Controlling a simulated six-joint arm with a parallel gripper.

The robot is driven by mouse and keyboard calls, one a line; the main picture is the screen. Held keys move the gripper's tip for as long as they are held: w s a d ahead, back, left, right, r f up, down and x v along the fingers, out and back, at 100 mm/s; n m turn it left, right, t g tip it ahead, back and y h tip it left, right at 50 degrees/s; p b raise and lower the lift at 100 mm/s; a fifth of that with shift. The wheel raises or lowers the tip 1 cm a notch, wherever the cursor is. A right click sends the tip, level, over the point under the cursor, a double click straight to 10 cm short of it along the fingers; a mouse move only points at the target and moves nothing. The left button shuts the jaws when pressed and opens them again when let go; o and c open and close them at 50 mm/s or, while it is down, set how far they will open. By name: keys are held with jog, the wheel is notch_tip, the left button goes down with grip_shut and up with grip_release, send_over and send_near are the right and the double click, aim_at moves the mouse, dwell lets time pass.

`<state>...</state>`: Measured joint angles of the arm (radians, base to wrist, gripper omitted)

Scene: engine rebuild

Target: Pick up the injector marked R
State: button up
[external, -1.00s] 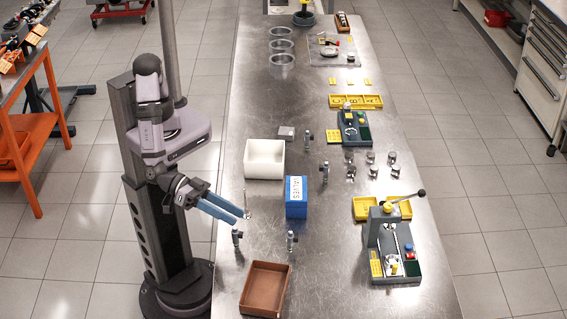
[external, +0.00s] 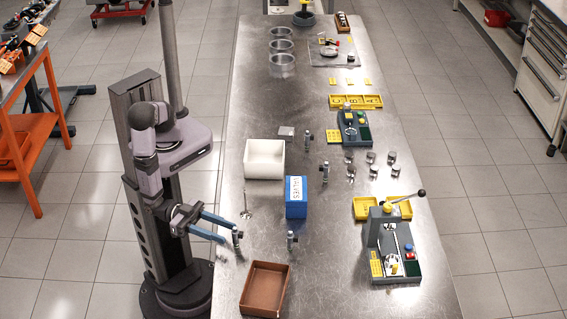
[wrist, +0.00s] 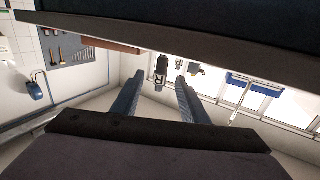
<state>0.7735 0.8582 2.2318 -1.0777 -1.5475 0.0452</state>
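Several small grey upright injectors stand on the steel bench. One injector (external: 237,238) is at the bench's left edge, another (external: 291,240) is to its right, and two more injectors (external: 325,171) (external: 308,138) stand farther back. No letter is legible on any of them, so I cannot tell which is R. My gripper (external: 231,233) is open, its blue fingers spread and its tips close beside the left-edge injector. In the wrist view my gripper (wrist: 158,82) is empty between its fingers, with a dark upright object (wrist: 160,70) beyond the tips, possibly that injector.
A brown tray (external: 246,290) lies in front, a white bin (external: 249,173) behind. A blue valves box (external: 296,197) stands mid-bench. A loose valve (external: 246,207) is just behind my gripper. The front middle is clear.

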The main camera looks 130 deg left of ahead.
aim_at(236, 236)
jog(key=shift+w+a+r, duration=0.1)
jog(key=shift+w+a, duration=0.05)
jog(key=shift+w, duration=0.1)
jog(key=shift+p+x, duration=1.2)
jog(key=shift+x, duration=1.1)
grip_shut()
